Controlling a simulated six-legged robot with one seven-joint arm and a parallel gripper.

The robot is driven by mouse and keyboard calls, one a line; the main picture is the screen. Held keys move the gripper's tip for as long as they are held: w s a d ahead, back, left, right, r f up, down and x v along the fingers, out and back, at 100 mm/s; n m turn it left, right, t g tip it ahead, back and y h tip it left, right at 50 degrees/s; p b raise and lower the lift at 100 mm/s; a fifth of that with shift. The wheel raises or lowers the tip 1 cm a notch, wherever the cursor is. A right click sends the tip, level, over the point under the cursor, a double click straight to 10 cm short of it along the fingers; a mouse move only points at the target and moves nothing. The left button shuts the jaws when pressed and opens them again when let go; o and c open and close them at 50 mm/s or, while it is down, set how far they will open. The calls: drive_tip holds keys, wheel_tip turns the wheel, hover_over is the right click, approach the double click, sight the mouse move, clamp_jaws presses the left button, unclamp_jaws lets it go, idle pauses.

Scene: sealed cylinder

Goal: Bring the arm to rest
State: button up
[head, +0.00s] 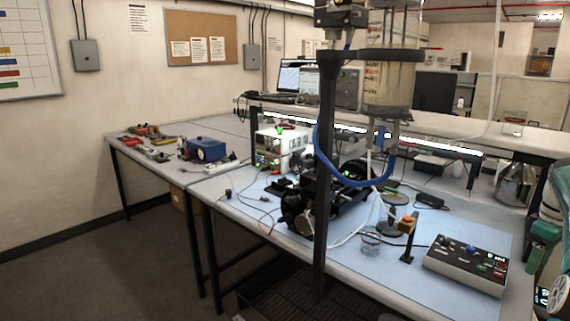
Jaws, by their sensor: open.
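My gripper is not seen in the head view. A teal and grey mechanical part (552,215) cuts into the right edge; I cannot tell what it belongs to. A clear cylinder (388,88) with dark bands hangs upright in a frame above the bench, with cloudy yellowish contents. A blue hose (345,181) loops below it. A black post (325,170) stands in front of the bench, left of the cylinder.
The blue-matted bench (330,262) carries a black machine (298,212), a control box (467,265) with buttons, a small glass cup (371,243) and loose cables. A side table (160,165) holds tools and a blue box (204,150). Floor at left is clear.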

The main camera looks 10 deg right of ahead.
drive_tip(key=w+a+r+m+t+h, duration=0.1)
drive_tip(key=a+r, duration=0.2)
drive_tip(key=a, duration=1)
drive_tip(key=w+a+r+t+h, duration=0.1)
drive_tip(key=w+a+r, duration=0.15)
drive_tip(key=a, duration=1.15)
drive_tip(key=s+a+f+m+t+y, duration=0.1)
drive_tip(key=s+a+f, duration=0.3)
drive_tip(key=s+a, duration=0.4)
drive_tip(key=s+a+f+m+t+y, duration=0.1)
drive_tip(key=s+a+f, duration=0.3)
drive_tip(key=s+a, duration=0.5)
drive_tip(key=a+m+t, duration=0.1)
drive_tip(key=a, duration=0.3)
drive_tip(key=shift+a+t, duration=0.2)
drive_tip(key=shift+t, duration=0.1)
